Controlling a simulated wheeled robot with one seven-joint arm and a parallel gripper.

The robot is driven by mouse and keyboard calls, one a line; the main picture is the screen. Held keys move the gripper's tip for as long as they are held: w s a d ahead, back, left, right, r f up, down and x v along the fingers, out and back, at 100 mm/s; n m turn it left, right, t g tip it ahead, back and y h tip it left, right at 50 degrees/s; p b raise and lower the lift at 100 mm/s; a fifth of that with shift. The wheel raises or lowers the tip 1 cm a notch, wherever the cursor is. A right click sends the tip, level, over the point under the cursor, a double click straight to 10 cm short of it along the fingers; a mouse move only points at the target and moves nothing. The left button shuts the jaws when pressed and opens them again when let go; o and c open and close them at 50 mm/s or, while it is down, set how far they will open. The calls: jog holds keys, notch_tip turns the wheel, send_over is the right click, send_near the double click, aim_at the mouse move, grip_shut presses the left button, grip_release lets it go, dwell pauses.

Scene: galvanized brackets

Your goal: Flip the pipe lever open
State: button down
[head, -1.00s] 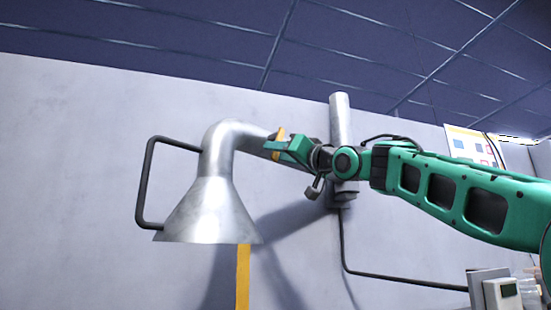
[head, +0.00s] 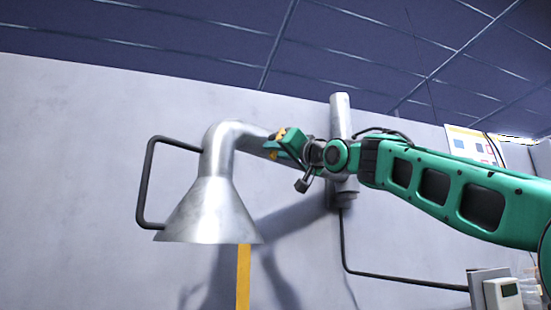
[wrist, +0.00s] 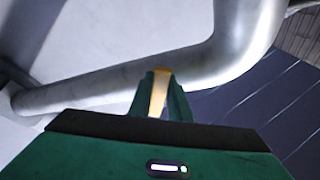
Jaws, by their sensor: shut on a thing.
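The yellow pipe lever (head: 281,133) is on the grey metal pipe (head: 250,137), close to the wall. My green gripper (head: 290,143) is at the pipe and mostly hides the lever in the head view. In the wrist view, the lever (wrist: 158,92) shows as a yellow strip between the fingers of my gripper (wrist: 162,88), which is shut on it. The pipe (wrist: 125,85) passes just behind the fingertips. Where the lever joins the pipe is hidden.
A metal hood (head: 208,212) hangs from the pipe's left end, with a dark bent handle (head: 149,182) beside it. An upright pipe (head: 340,115) stands behind my wrist. A dark conduit (head: 385,277) runs along the wall. A small pale box (head: 501,293) is at lower right.

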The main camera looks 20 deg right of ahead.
jog(key=m, duration=0.1)
jog(key=m+h, duration=0.2)
jog(key=m, duration=0.1)
jog(key=shift+s+a+r, duration=0.2)
jog(key=shift+a+r, duration=0.15)
jog(key=c, duration=1.6)
grip_release()
jog(key=shift+c, duration=0.2)
jog(key=shift+s, duration=0.15)
jog(key=v, duration=1)
jog(key=shift+s, duration=0.2)
jog(key=shift+d+f, duration=0.1)
jog(key=shift+f, duration=0.05)
